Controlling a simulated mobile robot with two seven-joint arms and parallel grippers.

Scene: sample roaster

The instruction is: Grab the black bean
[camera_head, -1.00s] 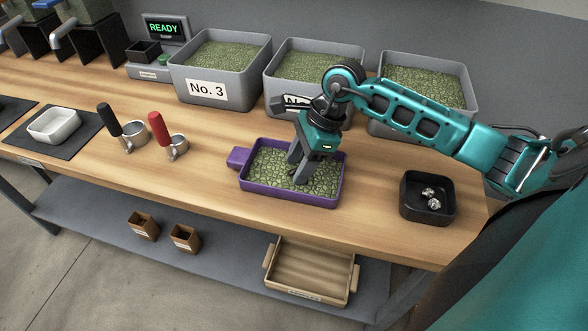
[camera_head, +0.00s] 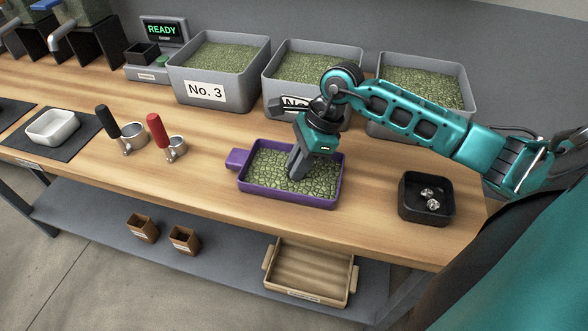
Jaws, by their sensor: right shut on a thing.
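A purple tray (camera_head: 287,199) full of green beans (camera_head: 262,168) sits on the wooden bench. My right gripper (camera_head: 295,176) reaches down into the tray, with its fingertips at the beans. The fingers are closed together on something small. What they hold is hidden by the fingers and too small to make out, and I cannot see a black bean apart from the green ones. My left gripper is not in view.
A black bin (camera_head: 426,212) with a few shiny pieces stands right of the tray. Large grey bins (camera_head: 205,90) of green beans line the back. Two portafilters (camera_head: 167,138) and a white dish (camera_head: 52,126) are at left. Bare bench lies around the tray.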

